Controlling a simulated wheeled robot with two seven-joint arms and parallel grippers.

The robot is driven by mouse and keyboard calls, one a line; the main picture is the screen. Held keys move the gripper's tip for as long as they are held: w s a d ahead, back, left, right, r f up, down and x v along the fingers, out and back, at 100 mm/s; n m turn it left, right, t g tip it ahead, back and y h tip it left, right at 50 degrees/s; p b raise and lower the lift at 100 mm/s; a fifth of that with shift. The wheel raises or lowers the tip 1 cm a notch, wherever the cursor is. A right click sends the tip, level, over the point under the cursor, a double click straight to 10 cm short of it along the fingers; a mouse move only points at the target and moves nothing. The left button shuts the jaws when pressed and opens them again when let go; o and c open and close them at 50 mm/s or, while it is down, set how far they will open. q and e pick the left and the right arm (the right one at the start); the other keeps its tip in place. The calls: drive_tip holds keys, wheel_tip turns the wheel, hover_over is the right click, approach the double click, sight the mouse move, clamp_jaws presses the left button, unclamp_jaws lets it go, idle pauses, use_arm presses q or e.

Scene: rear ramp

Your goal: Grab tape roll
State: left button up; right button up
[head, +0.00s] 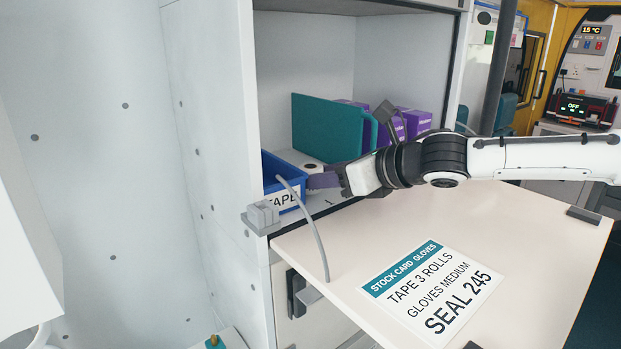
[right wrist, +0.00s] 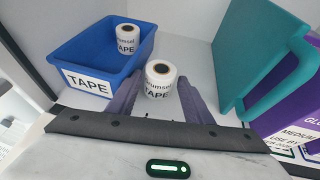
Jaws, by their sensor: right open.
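A white tape roll (right wrist: 160,77) with a dark core stands on the cabinet shelf, just right of the blue bin. My right gripper (right wrist: 158,88) is open, with one purple finger on each side of this roll near the fingertips; contact cannot be told. In the head view my right gripper (head: 323,180) reaches into the cabinet from the right. A second tape roll (right wrist: 127,38) stands inside the blue bin (head: 270,167), labelled TAPE. In the head view a white roll (head: 311,166) shows behind the fingers. My left gripper is not in view.
A teal folder (head: 325,128) and purple glove boxes (head: 415,122) stand on the shelf behind and right of the gripper. A fold-down flap (head: 520,235) holds a stock card (head: 430,290).

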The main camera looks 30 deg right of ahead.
drive_tip(key=shift+b+x, duration=0.3)
drive_tip(key=shift+x, duration=1.05)
drive_tip(key=c, duration=0.8)
drive_tip(key=shift+r, duration=0.1)
